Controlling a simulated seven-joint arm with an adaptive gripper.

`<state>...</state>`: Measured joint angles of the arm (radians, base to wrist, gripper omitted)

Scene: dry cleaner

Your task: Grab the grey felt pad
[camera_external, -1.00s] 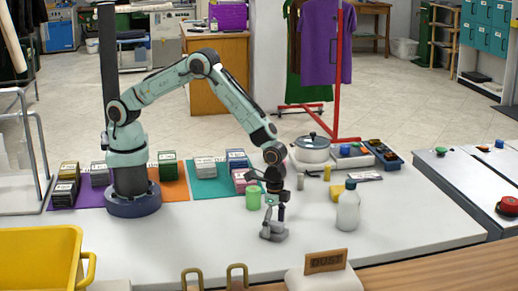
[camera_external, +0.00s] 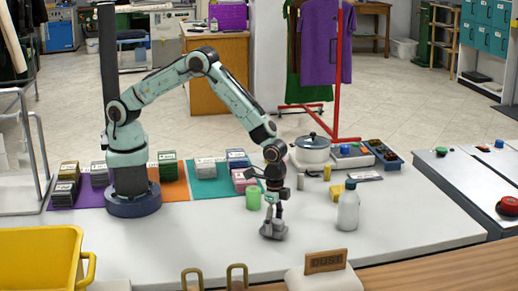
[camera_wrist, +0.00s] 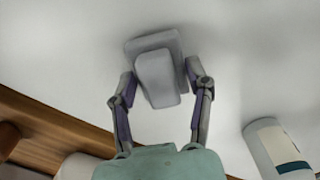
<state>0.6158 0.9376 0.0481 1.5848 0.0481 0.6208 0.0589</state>
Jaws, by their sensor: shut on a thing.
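The grey felt pad (camera_external: 273,232) stands on the white counter in the external view, right below my gripper (camera_external: 273,215). In the wrist view the pad (camera_wrist: 157,78) is a grey block with a wider grey part beneath it. My two fingers (camera_wrist: 161,85) are on its left and right sides, shut on it. The pad seems to rest on the counter; any small gap under it cannot be told.
A pot (camera_external: 312,153) and small items stand further back. A yellow bin (camera_external: 35,262) is at front left. A sign (camera_external: 326,262) stands at the front.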

